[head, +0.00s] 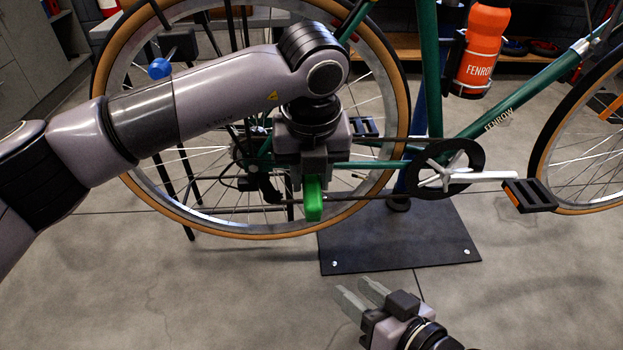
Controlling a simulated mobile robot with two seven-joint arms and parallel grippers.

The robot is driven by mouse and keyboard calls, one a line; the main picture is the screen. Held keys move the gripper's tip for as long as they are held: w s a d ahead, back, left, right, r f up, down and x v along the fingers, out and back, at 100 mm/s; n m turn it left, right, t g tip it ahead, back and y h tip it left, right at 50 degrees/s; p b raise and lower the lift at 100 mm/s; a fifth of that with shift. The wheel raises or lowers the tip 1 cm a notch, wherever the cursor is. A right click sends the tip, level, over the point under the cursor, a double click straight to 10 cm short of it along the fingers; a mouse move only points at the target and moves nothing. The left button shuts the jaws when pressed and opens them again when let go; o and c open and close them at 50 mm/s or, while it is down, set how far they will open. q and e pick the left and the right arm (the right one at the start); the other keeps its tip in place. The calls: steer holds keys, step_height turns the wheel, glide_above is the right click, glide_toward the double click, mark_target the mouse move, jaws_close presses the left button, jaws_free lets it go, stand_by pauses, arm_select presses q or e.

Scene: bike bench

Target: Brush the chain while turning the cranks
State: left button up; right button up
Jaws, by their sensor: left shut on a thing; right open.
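A green bike stands side-on with its chainring and cranks (447,168) at the middle right. A crank arm points right to a black pedal (530,195) with an orange edge. The chain (350,196) runs left from the chainring toward the rear wheel's hub. My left gripper (313,172) is shut on a green brush (313,199), which points down at the chain's lower run. Whether the brush touches the chain I cannot tell. My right gripper (361,292) is open and empty, low in the picture, below the stand's base plate and apart from the pedal.
The dark base plate (400,244) of the stand lies on the grey floor. The rear wheel (406,90) is behind my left arm, and the front wheel (553,170) is at right. An orange bottle (481,45) sits on the frame. Floor at lower right is clear.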

arm_select(q)
steer(key=w, duration=0.1)
steer(key=w+f, duration=0.1)
steer(key=w, duration=0.2)
steer(key=shift+f, duration=0.35)
steer(key=shift+w+f, duration=0.85)
steer(key=shift+f, duration=0.1)
arm_select(e)
steer(key=o, duration=0.4)
